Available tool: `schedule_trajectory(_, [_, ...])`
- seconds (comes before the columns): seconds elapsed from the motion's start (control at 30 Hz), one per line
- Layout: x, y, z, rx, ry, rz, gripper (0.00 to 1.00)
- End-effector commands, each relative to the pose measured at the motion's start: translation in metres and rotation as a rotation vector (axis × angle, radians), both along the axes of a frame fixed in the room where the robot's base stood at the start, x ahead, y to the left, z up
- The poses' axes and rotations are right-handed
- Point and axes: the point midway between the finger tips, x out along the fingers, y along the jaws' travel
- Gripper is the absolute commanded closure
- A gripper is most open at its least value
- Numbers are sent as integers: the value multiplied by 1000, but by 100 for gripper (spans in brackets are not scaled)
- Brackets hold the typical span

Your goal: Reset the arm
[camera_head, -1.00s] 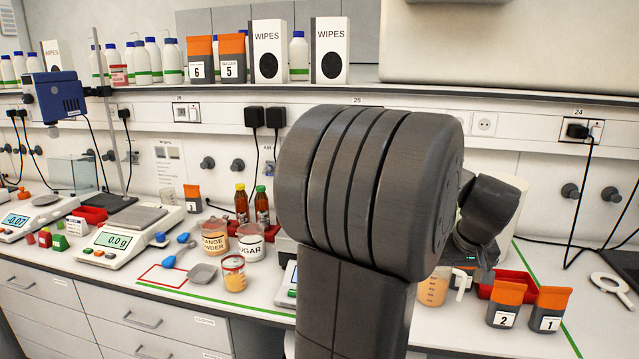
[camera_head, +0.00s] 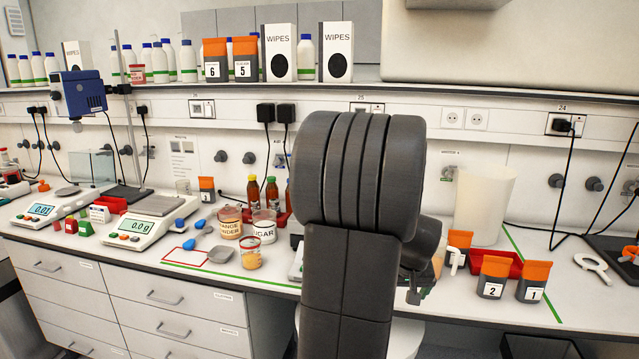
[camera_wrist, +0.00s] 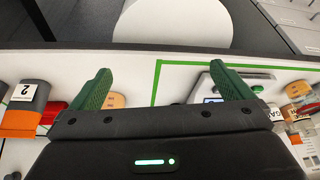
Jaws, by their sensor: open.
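My arm stands in the middle of the head view and hides part of the bench behind it. My gripper (camera_head: 414,297) hangs low to the right of the arm, in front of the bench edge, and is partly hidden there. In the wrist view my gripper (camera_wrist: 165,88) shows two green fingers spread wide apart with nothing between them. The bench edge and a green tape line (camera_wrist: 158,80) lie beyond the fingers.
Pouches 2 (camera_head: 493,277) and 1 (camera_head: 534,281) stand on the right of the bench by a red tray (camera_head: 511,259). A white container (camera_head: 485,205) stands behind them. Jars, bottles and scales (camera_head: 135,228) fill the left. A white round stool seat (camera_wrist: 172,22) shows in the wrist view.

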Motion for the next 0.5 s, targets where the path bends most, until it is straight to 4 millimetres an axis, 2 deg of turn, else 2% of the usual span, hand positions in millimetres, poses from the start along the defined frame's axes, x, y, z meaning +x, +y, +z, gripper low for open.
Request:
schedule_trajectory(0.1, [9, 18, -17, 0, 6, 7, 0])
schedule_trajectory(0.3, [22, 43, -38, -4, 5, 9, 0])
schedule_trajectory(0.5, [30, 58, -51, -6, 2, 10, 0])
